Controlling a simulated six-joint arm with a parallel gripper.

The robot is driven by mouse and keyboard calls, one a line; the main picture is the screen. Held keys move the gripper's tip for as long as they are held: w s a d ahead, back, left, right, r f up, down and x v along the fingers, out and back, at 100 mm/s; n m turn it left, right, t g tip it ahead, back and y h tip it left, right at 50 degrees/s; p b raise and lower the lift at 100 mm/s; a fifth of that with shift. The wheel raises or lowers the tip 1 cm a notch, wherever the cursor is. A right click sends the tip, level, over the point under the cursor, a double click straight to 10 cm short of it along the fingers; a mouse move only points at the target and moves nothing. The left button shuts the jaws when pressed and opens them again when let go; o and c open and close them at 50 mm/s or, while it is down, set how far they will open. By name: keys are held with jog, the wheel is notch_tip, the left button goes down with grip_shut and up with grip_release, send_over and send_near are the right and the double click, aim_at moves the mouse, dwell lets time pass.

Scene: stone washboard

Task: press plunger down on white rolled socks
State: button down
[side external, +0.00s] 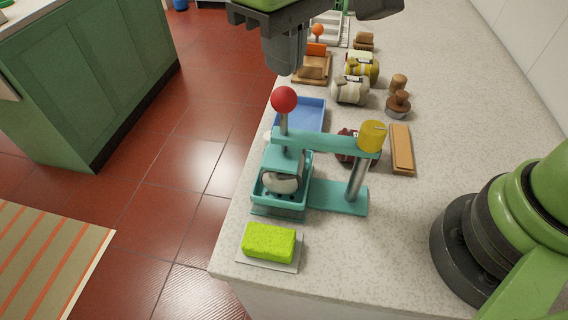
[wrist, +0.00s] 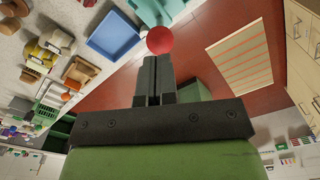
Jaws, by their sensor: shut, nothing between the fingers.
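The teal press (side external: 320,140) stands near the counter's left edge. Its plunger has a red ball knob (side external: 284,100) on top of an upright rod. White rolled socks (side external: 283,183) sit in the teal tray (side external: 262,198) under the plunger's block, which partly hides them. I cannot tell if the block touches them. My gripper (side external: 284,70) is shut and empty, above and beyond the knob. In the wrist view, the shut fingertips (wrist: 156,60) appear just below the red knob (wrist: 160,40), with no clear contact.
A blue tray (side external: 310,112) lies behind the press. Rolled socks in pale (side external: 350,91) and yellow-white (side external: 362,70) lie farther back. A dark red roll (side external: 346,147) is partly hidden by the press arm. A wooden block (side external: 402,149) and green sponge (side external: 269,242) lie nearby.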

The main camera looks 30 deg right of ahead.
aim_at(285, 88)
jog(key=shift+f, duration=0.2)
jog(key=shift+f, duration=1.6)
dwell(2.1)
jog(key=shift+r, duration=3.25)
jog(key=s+d+r+m+t+y, duration=0.25)
jog(key=s+d+r, duration=0.3)
jog(key=d, duration=0.35)
jog(key=s+d+m+t, duration=0.4)
jog(key=s+d, duration=0.3)
jog(key=s, duration=0.1)
jog(key=shift+s+d+f+t, duration=0.2)
jog(key=shift+s+f+t, duration=0.05)
jog(key=shift+t, duration=0.1)
